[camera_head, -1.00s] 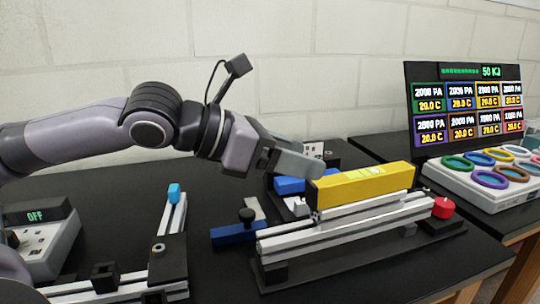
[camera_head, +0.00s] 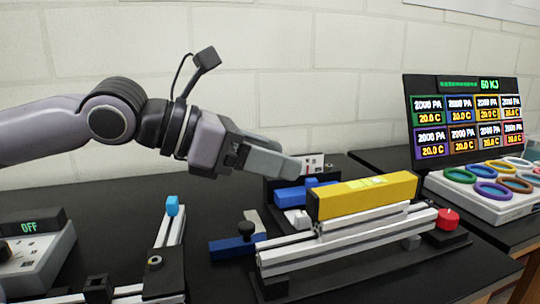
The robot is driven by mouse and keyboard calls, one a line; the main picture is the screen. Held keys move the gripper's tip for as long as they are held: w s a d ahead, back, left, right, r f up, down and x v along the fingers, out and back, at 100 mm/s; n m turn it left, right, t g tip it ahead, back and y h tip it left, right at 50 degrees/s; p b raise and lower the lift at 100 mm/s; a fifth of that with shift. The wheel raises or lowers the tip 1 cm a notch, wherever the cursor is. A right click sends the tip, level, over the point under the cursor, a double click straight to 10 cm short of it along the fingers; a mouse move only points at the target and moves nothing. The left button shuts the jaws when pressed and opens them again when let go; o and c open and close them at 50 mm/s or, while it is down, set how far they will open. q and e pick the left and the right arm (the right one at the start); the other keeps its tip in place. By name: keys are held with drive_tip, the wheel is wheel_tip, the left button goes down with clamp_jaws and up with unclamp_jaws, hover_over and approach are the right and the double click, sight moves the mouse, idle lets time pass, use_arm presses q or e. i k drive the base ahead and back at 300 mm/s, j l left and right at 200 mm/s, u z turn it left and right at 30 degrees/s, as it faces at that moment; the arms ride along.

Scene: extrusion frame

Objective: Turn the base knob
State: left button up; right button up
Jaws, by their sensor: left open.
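An extrusion frame (camera_head: 350,240) of silver rails with a yellow block (camera_head: 365,195) on top stands on the black table. A black knob (camera_head: 246,230) sits upright on the blue bar (camera_head: 232,246) at the frame's left end. A red knob (camera_head: 447,219) is at its right end. I cannot tell which one is the base knob. My left gripper (camera_head: 292,168) is open and empty, above and behind the black knob, apart from it and left of the yellow block. Its fingers overlap in this view. My right gripper is not in view.
A second rail assembly (camera_head: 167,255) with a blue cap (camera_head: 172,206) stands at front left, beside a box reading OFF (camera_head: 35,250). Blue and white parts lie behind the frame. A display (camera_head: 465,118) and a base with coloured rings (camera_head: 490,195) are at right.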

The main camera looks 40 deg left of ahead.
sight(447, 219)
drive_tip(key=k+l, duration=0.8)
drive_tip(key=l, duration=0.1)
